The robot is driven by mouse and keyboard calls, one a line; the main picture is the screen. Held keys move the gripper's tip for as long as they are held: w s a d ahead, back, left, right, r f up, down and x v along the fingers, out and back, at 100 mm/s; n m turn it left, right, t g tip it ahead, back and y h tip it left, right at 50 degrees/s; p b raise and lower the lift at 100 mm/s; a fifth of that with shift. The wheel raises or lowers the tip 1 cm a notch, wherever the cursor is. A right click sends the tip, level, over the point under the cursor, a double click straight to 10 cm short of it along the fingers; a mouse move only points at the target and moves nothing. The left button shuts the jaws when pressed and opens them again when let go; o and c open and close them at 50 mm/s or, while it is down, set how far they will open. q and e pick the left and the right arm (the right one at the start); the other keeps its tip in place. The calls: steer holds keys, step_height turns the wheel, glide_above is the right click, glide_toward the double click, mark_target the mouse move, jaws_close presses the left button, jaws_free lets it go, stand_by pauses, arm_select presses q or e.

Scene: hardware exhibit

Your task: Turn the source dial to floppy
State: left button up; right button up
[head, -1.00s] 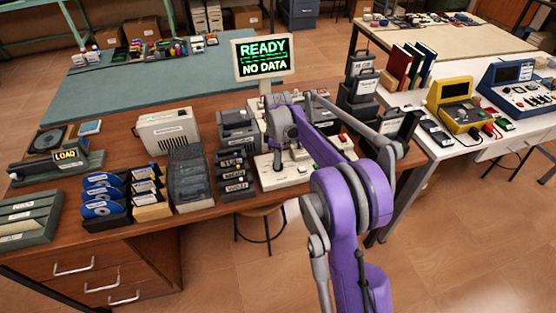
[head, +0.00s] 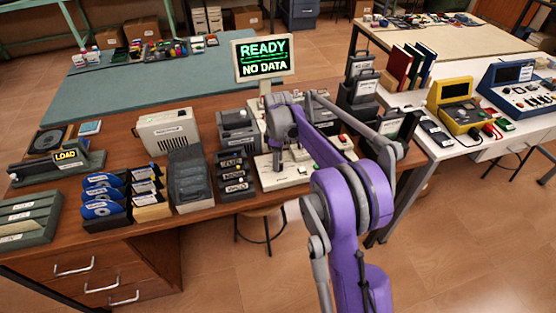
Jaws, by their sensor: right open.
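The source dial cannot be made out; my right arm covers much of the panel. My right gripper (head: 277,165) is open and points down over the panel, around its upper middle. Whether it touches anything there cannot be told. The display (head: 263,55) reads "READY" and "NO DATA" in green and white. My left gripper is not in view.
Left of the panel stand a small rack with labelled slots (head: 234,178), a grey disk box (head: 190,182), blue disks (head: 101,195) and a beige drive (head: 166,131). Dark holders (head: 357,100) stand right of my arm. Open floor lies in front at the right.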

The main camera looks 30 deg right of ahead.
step_height(320, 180, up, 11)
steer(key=shift+f+p, duration=0.2)
steer(key=shift+p, duration=0.1)
stand_by(0.5)
